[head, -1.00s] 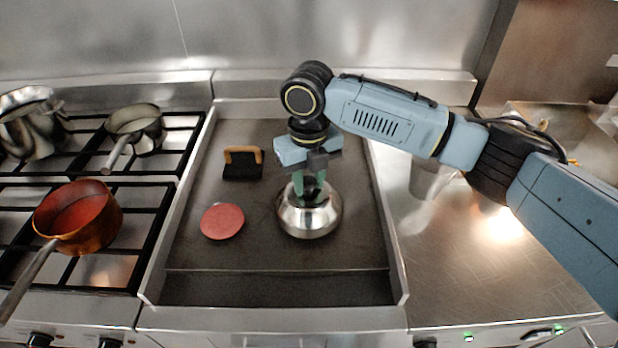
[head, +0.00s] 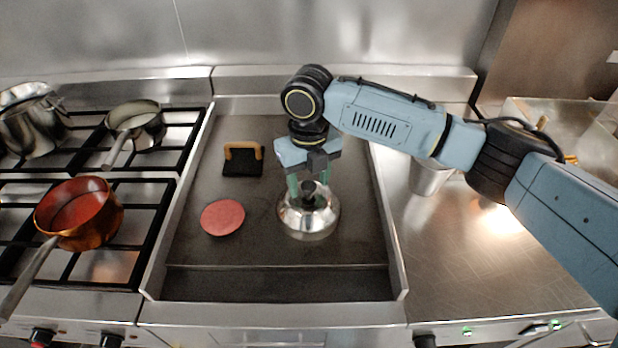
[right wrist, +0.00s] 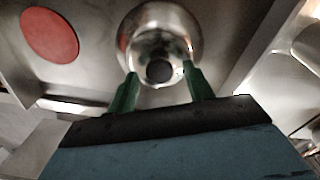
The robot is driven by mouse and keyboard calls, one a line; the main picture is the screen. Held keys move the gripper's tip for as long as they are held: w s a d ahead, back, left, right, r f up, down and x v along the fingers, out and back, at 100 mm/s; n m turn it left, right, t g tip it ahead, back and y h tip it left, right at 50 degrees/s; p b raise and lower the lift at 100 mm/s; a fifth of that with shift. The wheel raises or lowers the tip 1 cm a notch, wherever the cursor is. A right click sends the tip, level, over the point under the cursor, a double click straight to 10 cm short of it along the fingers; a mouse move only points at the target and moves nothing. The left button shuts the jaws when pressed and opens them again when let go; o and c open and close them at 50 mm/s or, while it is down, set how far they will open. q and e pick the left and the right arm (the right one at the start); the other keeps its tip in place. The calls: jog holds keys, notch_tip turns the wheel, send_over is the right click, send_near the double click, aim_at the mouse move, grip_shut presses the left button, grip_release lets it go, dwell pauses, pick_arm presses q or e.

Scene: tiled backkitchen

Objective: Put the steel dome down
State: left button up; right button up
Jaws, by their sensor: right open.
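The steel dome (head: 309,222) is a shiny rounded cover with a dark knob on top. It sits on the dark griddle plate (head: 280,283), right of the red disc. My right gripper (head: 308,196) is directly above the dome, its green fingers open on either side of the knob. In the right wrist view the dome (right wrist: 165,30) lies beyond the spread fingers (right wrist: 158,88), with the dark knob between them. My left gripper is not in view.
A red round disc (head: 222,217) and a black press with a wooden handle (head: 243,158) lie on the griddle. A copper pan (head: 79,214) and steel pots stand on the burners at left. A steel counter (head: 480,265) is at right. The griddle's front is clear.

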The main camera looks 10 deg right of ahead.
jog(key=shift+r, duration=0.3)
notch_tip(320, 180, up, 13)
jog(key=shift+f, duration=0.15)
jog(key=shift+f, duration=0.1)
